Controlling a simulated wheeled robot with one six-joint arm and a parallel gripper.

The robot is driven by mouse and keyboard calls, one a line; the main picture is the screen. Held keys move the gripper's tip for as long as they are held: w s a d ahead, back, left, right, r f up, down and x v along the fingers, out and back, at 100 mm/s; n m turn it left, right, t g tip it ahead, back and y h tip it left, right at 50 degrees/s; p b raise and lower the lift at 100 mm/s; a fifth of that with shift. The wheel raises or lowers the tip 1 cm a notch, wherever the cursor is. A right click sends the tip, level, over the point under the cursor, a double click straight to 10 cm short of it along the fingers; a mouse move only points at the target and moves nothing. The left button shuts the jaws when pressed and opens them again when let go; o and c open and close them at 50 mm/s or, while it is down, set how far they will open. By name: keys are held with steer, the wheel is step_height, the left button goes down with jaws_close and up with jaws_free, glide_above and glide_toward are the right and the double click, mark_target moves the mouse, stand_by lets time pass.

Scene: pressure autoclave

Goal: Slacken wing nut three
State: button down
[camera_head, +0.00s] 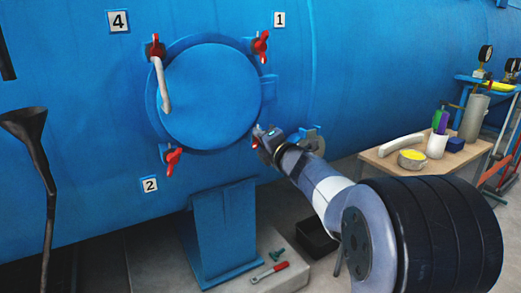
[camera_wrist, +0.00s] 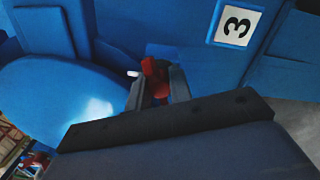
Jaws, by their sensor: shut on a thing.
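The blue round door (camera_head: 210,97) of the autoclave is closed in the head view. A red wing nut (camera_wrist: 154,75) sits close to the label 3 (camera_wrist: 237,25) in the wrist view. My gripper (camera_wrist: 158,88) is shut on this wing nut, with a dark finger on each side of it. In the head view my gripper (camera_head: 262,138) is at the lower right of the door rim, where a bit of red shows and the rest of the nut is hidden. Red wing nuts also show by label 4 (camera_head: 118,21), label 1 (camera_head: 279,19) and label 2 (camera_head: 149,184).
A white curved handle (camera_head: 162,85) hangs at the door's upper left. A blue support (camera_head: 222,235) stands below the door, with a red-handled tool (camera_head: 269,273) on the floor slab. A table (camera_head: 425,168) with a yellow-topped tin (camera_head: 412,159) stands at the right.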

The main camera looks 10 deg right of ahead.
steer(key=n+b, duration=0.2)
steer(key=n, duration=0.1)
steer(key=shift+f+n+b, duration=0.2)
steer(key=shift+n+b, duration=0.1)
steer(key=shift+b, duration=0.05)
steer(key=shift+r+n+b, duration=0.1)
steer(key=shift+n+b, duration=0.95)
steer(key=shift+n, duration=0.55)
steer(key=c, duration=1.3)
jaws_free()
steer(key=shift+r, duration=0.1)
steer(key=p+v, duration=0.1)
steer(key=v, duration=0.9)
steer(key=shift+s+d, duration=0.15)
steer(key=shift+s, duration=0.25)
